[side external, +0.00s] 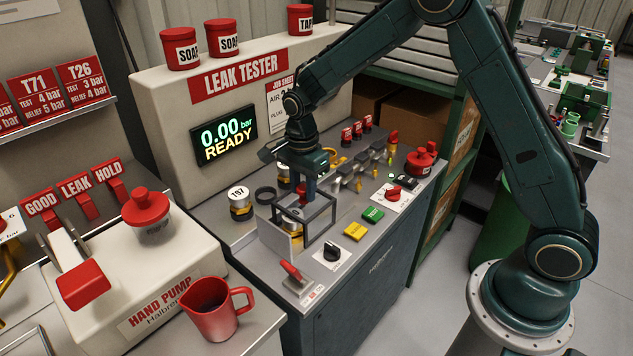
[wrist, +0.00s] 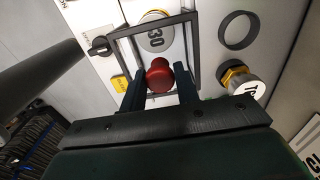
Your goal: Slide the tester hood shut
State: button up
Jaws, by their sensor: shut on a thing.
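The tester hood (side external: 319,225) is a dark-edged, see-through box frame on the front part of the leak tester bench. My gripper (side external: 301,195) points down at the hood. In the wrist view my gripper (wrist: 160,84) has its two fingers on either side of a red knob (wrist: 158,72), shut on it. The knob is at the hood's near edge there. In the side view the fingers mostly hide it.
A black dial (side external: 332,252), yellow button (side external: 355,231), green button (side external: 373,214) and red lever (side external: 291,271) are close by. Valves stand behind on the right.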

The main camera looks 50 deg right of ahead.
aim_at(291, 210)
jog(key=shift+a, duration=1.15)
jog(key=shift+a, duration=0.9)
jog(key=o, duration=0.8)
jog(key=shift+r, duration=0.15)
notch_tip(291, 210, up, 7)
dwell(0.3)
